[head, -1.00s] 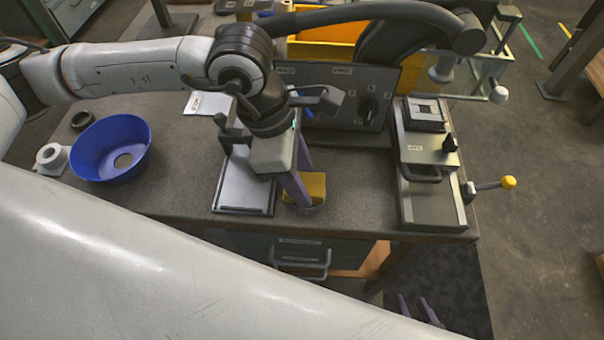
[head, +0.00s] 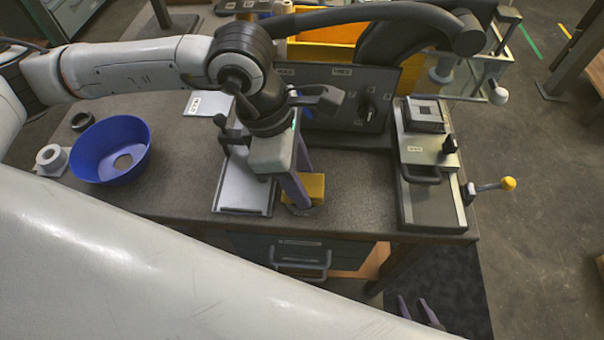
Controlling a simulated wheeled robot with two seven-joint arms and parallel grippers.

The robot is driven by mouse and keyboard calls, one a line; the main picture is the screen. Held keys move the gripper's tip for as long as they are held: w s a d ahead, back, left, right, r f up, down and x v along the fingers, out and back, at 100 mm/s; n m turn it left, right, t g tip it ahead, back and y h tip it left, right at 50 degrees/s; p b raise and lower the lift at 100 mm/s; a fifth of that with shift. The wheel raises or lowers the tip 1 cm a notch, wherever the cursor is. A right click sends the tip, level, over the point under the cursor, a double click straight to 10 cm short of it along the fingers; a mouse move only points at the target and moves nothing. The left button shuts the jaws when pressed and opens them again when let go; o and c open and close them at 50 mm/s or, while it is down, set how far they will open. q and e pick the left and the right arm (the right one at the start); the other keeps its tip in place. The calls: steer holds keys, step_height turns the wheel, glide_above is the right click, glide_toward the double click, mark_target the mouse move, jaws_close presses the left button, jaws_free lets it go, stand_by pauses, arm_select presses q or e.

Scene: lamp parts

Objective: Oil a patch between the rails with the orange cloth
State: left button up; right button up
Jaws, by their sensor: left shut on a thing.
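The orange-yellow cloth (head: 316,186) is a small folded block low on the bench, at the right side of a pale plate (head: 242,190) with dark edges. My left gripper (head: 300,203) points down over it, its purple fingers shut on the cloth. The fingers and wrist hide part of the cloth and plate. I cannot tell for sure which edges are the rails. A grey slide unit (head: 435,207) with a carriage stands at the right end of the bench. My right gripper (head: 419,313) shows only its purple fingertips, apart and empty, below the bench front.
A blue bowl (head: 110,150) and a white ring-shaped part (head: 51,158) stand at the left. A dark panel with a knob (head: 340,100) stands behind my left gripper. A yellow-knobbed lever (head: 508,183) sticks out right. Bench between cloth and slide unit is clear.

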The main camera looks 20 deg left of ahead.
arm_select(q)
steer(key=shift+r+p, duration=1.35)
steer(key=shift+r, duration=2.05)
